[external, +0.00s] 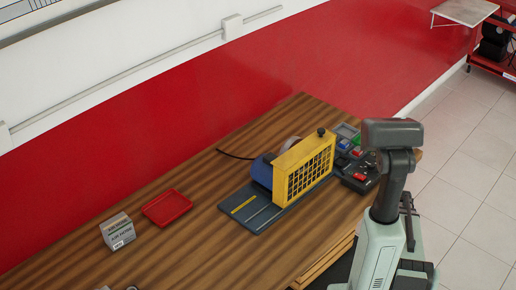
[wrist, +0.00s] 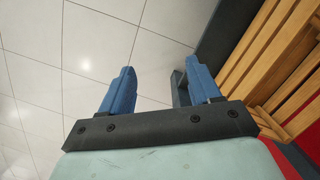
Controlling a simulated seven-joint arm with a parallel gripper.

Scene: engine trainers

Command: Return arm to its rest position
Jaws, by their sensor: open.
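My gripper (wrist: 160,75) shows in the wrist view with its two blue fingers apart and nothing between them. Pale floor tiles lie beyond it. In the external view my arm (external: 392,190) stands upright at the right, by the near right side of the wooden workbench (external: 190,255). Its upper link is folded over the top. My gripper cannot be made out in the external view.
On the bench stand a yellow-guarded engine trainer (external: 305,168), a control box with a red switch (external: 360,178), a red tray (external: 167,207) and a small grey box (external: 118,231). Wooden slats (wrist: 270,70) are at the right of the wrist view.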

